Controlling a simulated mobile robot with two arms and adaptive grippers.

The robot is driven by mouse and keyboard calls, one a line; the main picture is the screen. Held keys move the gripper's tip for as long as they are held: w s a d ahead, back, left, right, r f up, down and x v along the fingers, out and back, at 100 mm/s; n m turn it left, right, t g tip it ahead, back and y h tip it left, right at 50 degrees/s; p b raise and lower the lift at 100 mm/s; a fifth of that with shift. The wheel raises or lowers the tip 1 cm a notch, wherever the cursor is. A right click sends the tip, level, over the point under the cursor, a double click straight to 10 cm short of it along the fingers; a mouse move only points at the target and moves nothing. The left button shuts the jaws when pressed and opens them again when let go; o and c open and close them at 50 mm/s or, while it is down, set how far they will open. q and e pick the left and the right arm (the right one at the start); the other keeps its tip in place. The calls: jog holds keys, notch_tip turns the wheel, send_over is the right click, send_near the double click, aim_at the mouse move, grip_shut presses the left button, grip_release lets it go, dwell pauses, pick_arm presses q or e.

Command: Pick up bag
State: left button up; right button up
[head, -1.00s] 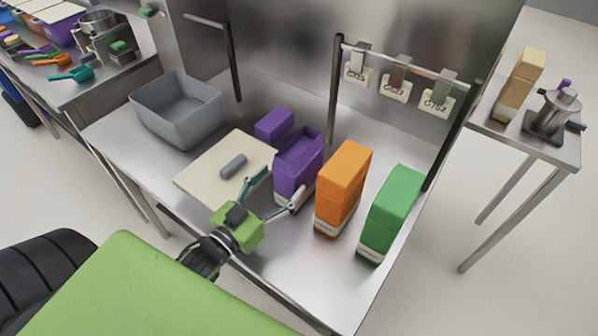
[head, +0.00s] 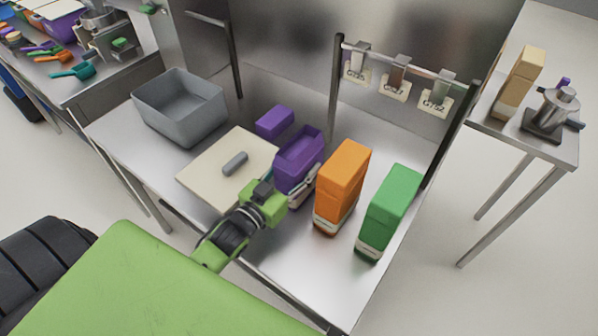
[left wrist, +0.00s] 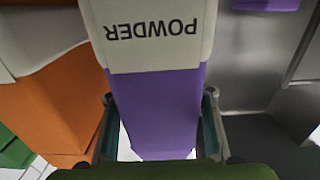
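The purple bag (head: 302,150), with an open-looking top, stands upright on the steel table between a cream board and an orange bag. In the left wrist view the bag (left wrist: 155,110) fills the middle, with a cream label reading POWDER. My left gripper (head: 288,186) is low at the bag's near side. In the wrist view its fingers (left wrist: 160,128) are spread, one along each side of the bag, with small gaps showing; firm contact is not visible. The far fingertip is mostly hidden in the head view. My right gripper is not in view.
The orange bag (head: 341,185) stands close right of the purple one, then a green bag (head: 388,212). A purple block (head: 274,122) lies behind. The cream board (head: 205,178) with a grey cylinder (head: 235,163) and a grey bin (head: 180,117) are left. A tag rack (head: 405,70) stands behind.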

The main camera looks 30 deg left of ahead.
pick_arm(q)
jog(key=c, duration=0.6)
jog(key=shift+w+r, duration=0.1)
jog(key=shift+r, duration=0.1)
